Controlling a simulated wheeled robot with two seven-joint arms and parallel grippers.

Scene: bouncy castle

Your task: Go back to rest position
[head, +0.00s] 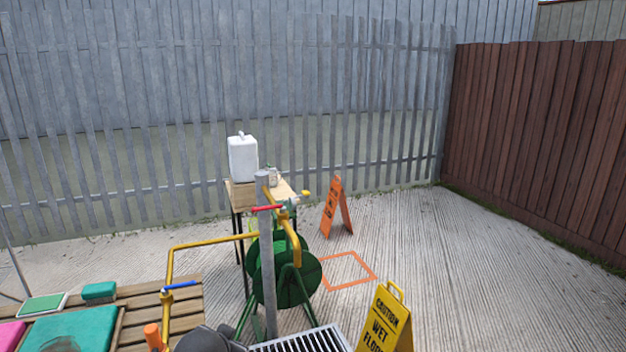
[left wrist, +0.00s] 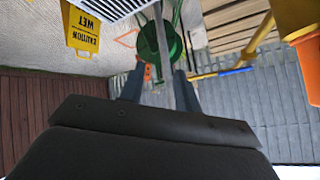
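My left gripper (left wrist: 157,88) shows in the left wrist view, which is upside down. Its two dark fingers are apart, with nothing held between them. The grey post and green hose reel show behind the gap. In the head view a dark rounded part of mine shows at the bottom edge, left of the drain grate, and no fingertips are visible there. My right gripper is in neither view.
A grey post (head: 267,270) with yellow pipes stands before the green hose reel (head: 302,270). A drain grate (head: 305,341), yellow wet-floor sign (head: 383,322) and wooden slatted platform (head: 140,303) are close. A table (head: 240,196) holds a white container (head: 243,158). Concrete at right is clear.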

